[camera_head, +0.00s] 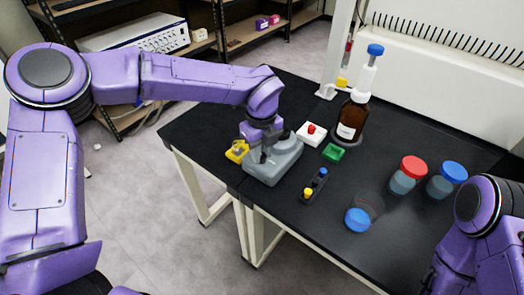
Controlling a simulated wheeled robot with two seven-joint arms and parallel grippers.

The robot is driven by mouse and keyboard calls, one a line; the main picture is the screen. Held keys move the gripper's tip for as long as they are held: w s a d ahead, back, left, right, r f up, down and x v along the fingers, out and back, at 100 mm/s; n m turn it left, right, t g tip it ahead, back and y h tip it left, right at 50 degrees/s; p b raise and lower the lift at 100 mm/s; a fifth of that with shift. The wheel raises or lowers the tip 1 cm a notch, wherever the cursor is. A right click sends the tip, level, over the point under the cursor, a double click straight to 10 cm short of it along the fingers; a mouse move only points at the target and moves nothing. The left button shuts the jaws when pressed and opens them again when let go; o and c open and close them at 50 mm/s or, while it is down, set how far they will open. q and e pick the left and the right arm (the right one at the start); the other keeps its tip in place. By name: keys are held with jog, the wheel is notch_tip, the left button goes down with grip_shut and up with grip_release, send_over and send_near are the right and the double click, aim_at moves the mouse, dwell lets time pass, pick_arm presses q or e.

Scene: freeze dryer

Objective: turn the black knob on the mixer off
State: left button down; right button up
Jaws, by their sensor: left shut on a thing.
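The mixer (283,166) is a grey box-like device near the left part of the black table. My left gripper (262,154) reaches down over the mixer from above and is shut at its top side. The black knob is hidden by the dark fingers, so its setting cannot be read. The fingers appear to be closed on the knob. My right arm shows at the lower right edge, but its gripper is out of view.
Close around the mixer on the table (215,130) are a yellow item (236,151), a white box with a red button (311,134), a green block (333,153) and a small dark rack (315,188). A brown bottle (351,120) and several lidded jars stand further right.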

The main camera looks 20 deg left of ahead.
aim_at(262, 155)
pick_arm(q)
jog(key=c, duration=0.9)
grip_release()
jog(key=shift+r, duration=0.15)
notch_tip(262, 155, up, 10)
jog(key=shift+r+b, duration=0.2)
jog(key=shift+b, duration=0.25)
